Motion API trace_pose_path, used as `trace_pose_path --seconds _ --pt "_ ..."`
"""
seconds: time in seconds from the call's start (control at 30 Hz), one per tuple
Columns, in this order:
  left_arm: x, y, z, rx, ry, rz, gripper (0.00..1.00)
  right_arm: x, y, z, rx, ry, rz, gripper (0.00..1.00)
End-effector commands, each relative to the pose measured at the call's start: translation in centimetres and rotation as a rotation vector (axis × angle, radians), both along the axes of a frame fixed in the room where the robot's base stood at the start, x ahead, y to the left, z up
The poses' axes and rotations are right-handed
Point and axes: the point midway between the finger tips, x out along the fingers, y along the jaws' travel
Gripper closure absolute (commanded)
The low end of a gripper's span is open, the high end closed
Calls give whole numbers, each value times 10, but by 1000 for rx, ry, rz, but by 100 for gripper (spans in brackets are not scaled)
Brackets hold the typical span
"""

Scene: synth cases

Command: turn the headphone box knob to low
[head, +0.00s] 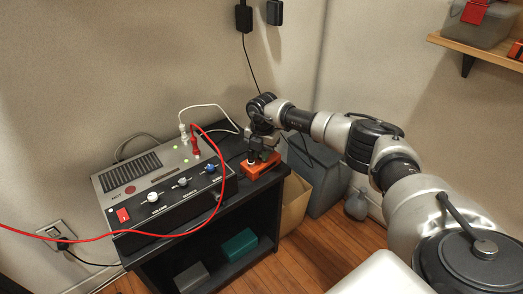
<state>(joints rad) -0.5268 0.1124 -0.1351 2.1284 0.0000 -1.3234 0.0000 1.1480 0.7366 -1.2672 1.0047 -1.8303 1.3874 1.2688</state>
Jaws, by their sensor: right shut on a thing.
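A small orange box (261,172), which looks like the headphone box, sits on the right end of the black stand's top. My right gripper (262,156) points down onto the top of this box and is shut on its knob. The fingers hide the knob, so I cannot read its setting. A small pale and dark piece shows on the box top, left of the fingers. My left gripper is not in view.
A grey and black amplifier (127,180) with several knobs and a red switch stands left of the box. A red cable (224,150) arcs in front of it; white cables rise behind. A beige bin (294,204) and grey bin (318,172) stand right of the stand.

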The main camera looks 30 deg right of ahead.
Motion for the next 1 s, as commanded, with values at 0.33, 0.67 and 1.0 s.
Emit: trace_pose_path --seconds 0.33,0.67,1.0 --pt "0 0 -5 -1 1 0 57 0 1 0 2 0 27 100" --pt "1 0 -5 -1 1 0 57 0 1 0 2 0 26 62" --pt "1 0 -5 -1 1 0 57 0 0 1 1 -1 25 54"
